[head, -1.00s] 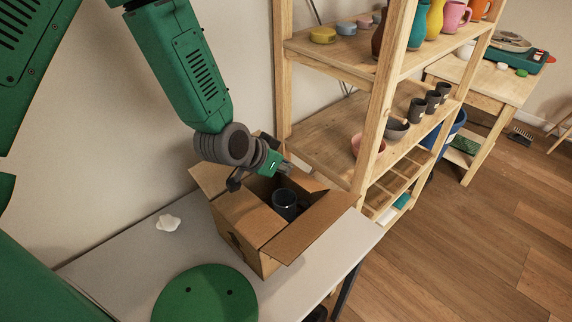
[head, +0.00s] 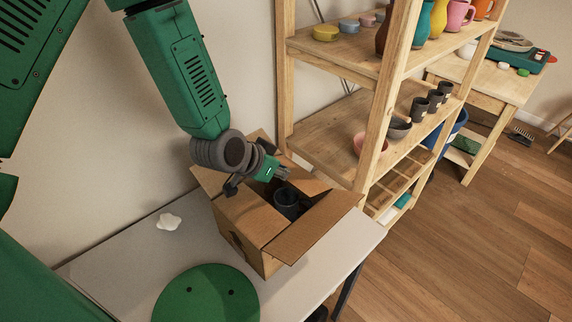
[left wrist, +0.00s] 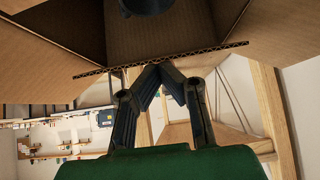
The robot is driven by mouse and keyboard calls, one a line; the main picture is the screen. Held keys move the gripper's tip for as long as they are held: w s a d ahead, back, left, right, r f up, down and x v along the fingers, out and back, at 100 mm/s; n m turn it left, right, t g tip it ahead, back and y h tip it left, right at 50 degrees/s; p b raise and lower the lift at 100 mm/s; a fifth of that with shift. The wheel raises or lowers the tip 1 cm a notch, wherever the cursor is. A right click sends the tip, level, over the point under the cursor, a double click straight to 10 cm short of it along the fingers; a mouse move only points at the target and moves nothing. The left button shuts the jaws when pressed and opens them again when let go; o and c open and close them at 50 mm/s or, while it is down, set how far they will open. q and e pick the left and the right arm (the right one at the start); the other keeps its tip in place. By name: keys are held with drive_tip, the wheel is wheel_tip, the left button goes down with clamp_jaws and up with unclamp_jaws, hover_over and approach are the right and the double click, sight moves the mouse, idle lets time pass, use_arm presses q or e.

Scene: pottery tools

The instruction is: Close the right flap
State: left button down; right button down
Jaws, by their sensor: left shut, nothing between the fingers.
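An open cardboard box (head: 243,240) stands on the grey table with a dark mug (head: 287,204) upright inside. Its right flap (head: 314,228) is open and sticks out to the right. Its left flap (head: 208,179) also leans outward. My left gripper (head: 284,176) is over the far side of the box, beyond the mug, with nothing held. In the left wrist view its fingers (left wrist: 163,68) meet at the tips, close to a cardboard edge (left wrist: 205,51); I cannot tell whether they touch it. The mug (left wrist: 146,5) shows at the top there. My right gripper is out of view.
A wooden shelf rack (head: 373,130) with pottery stands close behind and right of the box. A white lump (head: 168,221) lies on the table (head: 128,250) to the left. Wooden floor lies to the right.

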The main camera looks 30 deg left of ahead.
sight(274, 213)
use_arm(q)
drive_tip(key=shift+s+d+f+b, duration=0.1)
drive_tip(key=shift+s+f+b, duration=0.2)
drive_tip(key=shift+f, duration=0.3)
drive_tip(key=shift+s+a+f+b, duration=0.1)
drive_tip(key=shift+s+f+b, duration=0.15)
drive_tip(key=shift+f, duration=0.4)
drive_tip(key=shift+s+d+f+b, duration=0.1)
drive_tip(key=shift+s+f+b, duration=0.2)
drive_tip(key=shift+f, duration=0.3)
drive_tip(key=shift+a+f, duration=0.2)
drive_tip(key=shift+a, duration=0.15)
drive_tip(key=shift+d, duration=0.1)
